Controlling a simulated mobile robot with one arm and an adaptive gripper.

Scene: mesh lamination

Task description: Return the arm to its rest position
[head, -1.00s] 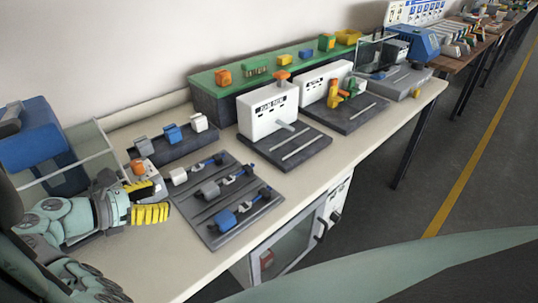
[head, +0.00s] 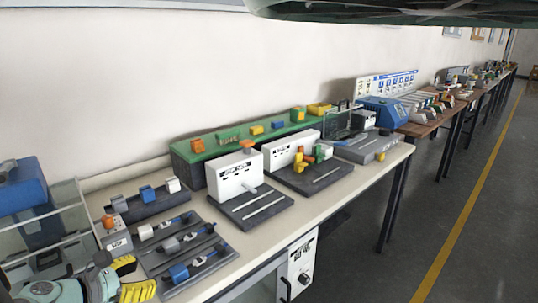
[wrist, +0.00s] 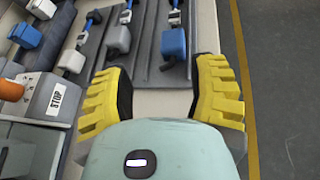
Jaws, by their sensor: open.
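My gripper (head: 131,279) is at the lower left of the head view, over the near left end of the bench (head: 205,288). Its yellow ribbed fingers stand wide apart in the wrist view (wrist: 163,97), with nothing between them. Beyond the fingertips lies the dark grey plate with blue and grey clamp tools (head: 190,247), which also shows in the wrist view (wrist: 148,60). Most of my arm is out of the head view.
A STOP button box (wrist: 50,97) stands left of my gripper. A clear-walled blue machine (head: 22,188) is at the far left. White units (head: 235,174) and a green shelf (head: 205,150) stand farther along the bench. The floor (head: 385,260) at right is open.

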